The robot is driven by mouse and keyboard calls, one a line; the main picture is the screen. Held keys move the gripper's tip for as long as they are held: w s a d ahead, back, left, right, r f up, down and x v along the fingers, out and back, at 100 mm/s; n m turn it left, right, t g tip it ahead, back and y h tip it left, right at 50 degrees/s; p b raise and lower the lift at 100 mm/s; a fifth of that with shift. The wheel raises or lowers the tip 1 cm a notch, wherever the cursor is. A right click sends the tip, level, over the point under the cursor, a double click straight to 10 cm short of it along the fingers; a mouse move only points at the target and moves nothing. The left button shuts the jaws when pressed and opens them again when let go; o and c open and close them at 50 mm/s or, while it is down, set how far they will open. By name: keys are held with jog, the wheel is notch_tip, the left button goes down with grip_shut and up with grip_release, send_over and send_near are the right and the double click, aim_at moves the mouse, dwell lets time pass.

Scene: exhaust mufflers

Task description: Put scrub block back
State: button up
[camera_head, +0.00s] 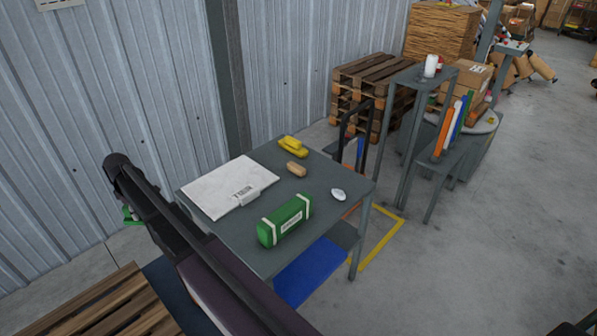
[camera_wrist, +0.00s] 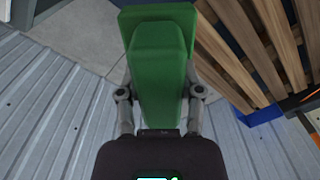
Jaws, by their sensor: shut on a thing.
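A green block (camera_wrist: 160,62), which I take to be the scrub block, has a wide flat slab and a narrower raised part. In the wrist view my gripper (camera_wrist: 160,92) is shut on it, with a finger on each side. In the head view only a small green piece of the block (camera_head: 131,215) shows at the left, beside my dark arm, off the table's left side. My gripper is mostly hidden there. The grey table (camera_head: 235,243) stands in the middle of the head view.
On the table are a white package (camera_head: 222,187), a yellow object (camera_head: 292,146), a tan block (camera_head: 296,169), a green case (camera_head: 285,221) and a white oval object (camera_head: 338,194). Wooden slats (camera_head: 105,308) lie at lower left. A corrugated wall (camera_head: 95,90) stands behind.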

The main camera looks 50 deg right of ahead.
notch_tip(320, 180, up, 9)
jog(key=p, duration=0.7)
jog(key=shift+f+p, duration=0.1)
jog(key=shift+p, duration=0.2)
jog(key=shift+d, duration=0.15)
